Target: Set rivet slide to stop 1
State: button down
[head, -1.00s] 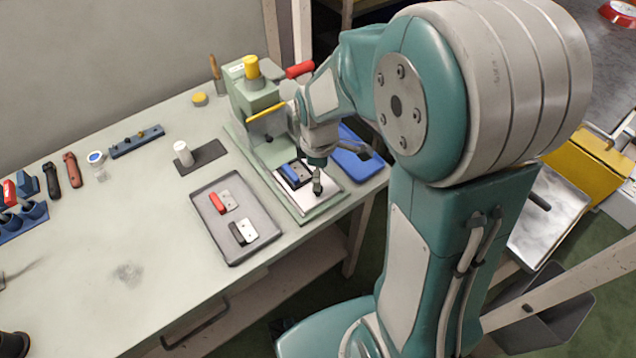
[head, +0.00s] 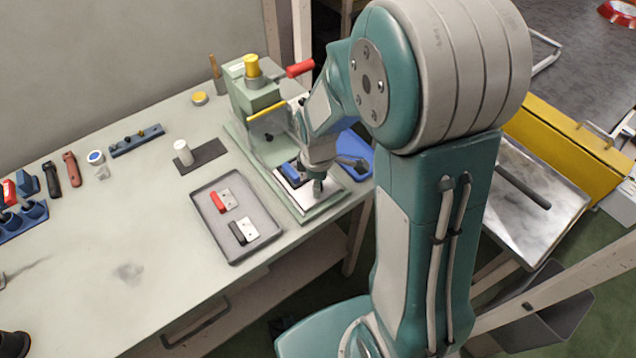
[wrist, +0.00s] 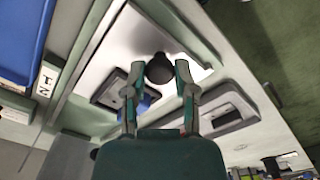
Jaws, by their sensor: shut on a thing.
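The rivet press (head: 258,95) is pale green with a yellow cap and a red lever, and stands near the bench's right end. At its foot is a bright metal slide plate (head: 299,197), with a blue-topped part (head: 290,171) on it. My gripper (head: 318,187) is low over the plate's right side. In the wrist view, my gripper (wrist: 160,72) is shut on a dark round knob (wrist: 160,68), one finger on each side. The plate (wrist: 125,45) shows beneath. My wrist hides part of the slide, and I cannot make out the stop marks.
A grey tray (head: 236,256) left of the press holds a red-handled and a black-handled piece. A blue tray (head: 357,152) lies close behind my wrist. A white cylinder (head: 183,152) stands on a dark pad. The bench front left is mostly clear.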

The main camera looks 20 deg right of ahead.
aim_at(295, 160)
jog(key=w+a, duration=0.1)
jog(key=w, duration=0.2)
jog(key=w+a, duration=0.1)
jog(key=w, duration=0.1)
jog(key=w+a, duration=0.1)
jog(key=w, duration=0.2)
jog(key=shift+w, duration=0.3)
jog(key=shift+c, duration=2.1)
grip_release()
notch_tip(295, 160, up, 12)
jog(key=shift+f, duration=0.1)
